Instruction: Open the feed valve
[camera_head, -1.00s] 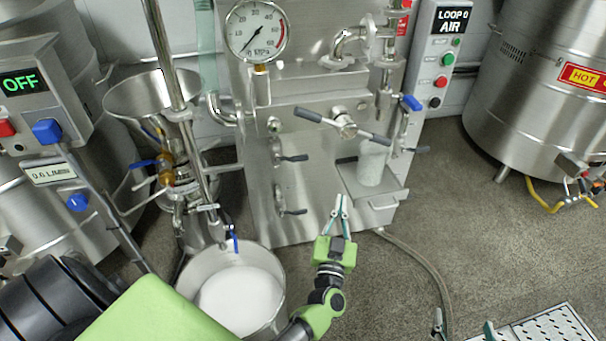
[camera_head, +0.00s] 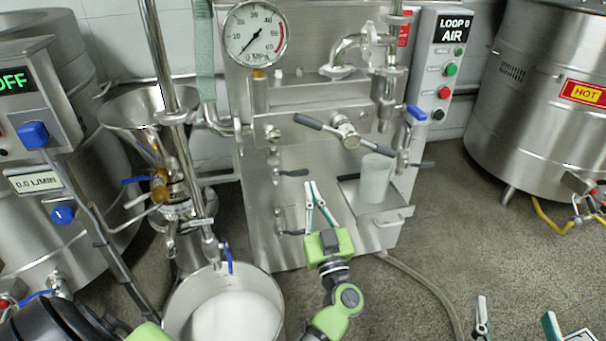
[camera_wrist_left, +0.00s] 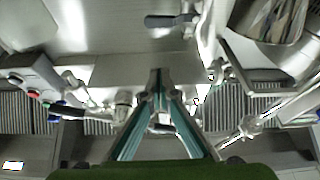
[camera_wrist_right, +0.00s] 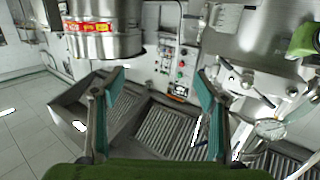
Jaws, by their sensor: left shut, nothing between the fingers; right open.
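A steel hopper (camera_head: 140,112) stands left of the mill. Under it is a brass-bodied valve (camera_head: 159,188) with a blue lever (camera_head: 137,180). A second blue lever (camera_head: 229,256) hangs at the pipe end above a white-filled bucket (camera_head: 272,283). No label shows which is the feed valve. My left gripper (camera_head: 312,190) is shut and empty in front of the mill's lower black-handled levers, right of and apart from the hopper valve. It also shows shut in the left wrist view (camera_wrist_left: 159,80). My right gripper (camera_head: 516,312) is open and empty at bottom right; it shows open in the right wrist view (camera_wrist_right: 150,85).
The mill body (camera_head: 320,90) carries a pressure gauge (camera_head: 255,34) and a black two-armed handle (camera_head: 343,128). A beaker (camera_head: 375,180) stands on its side shelf (camera_head: 402,212). A hot tank (camera_head: 540,105) is at right.

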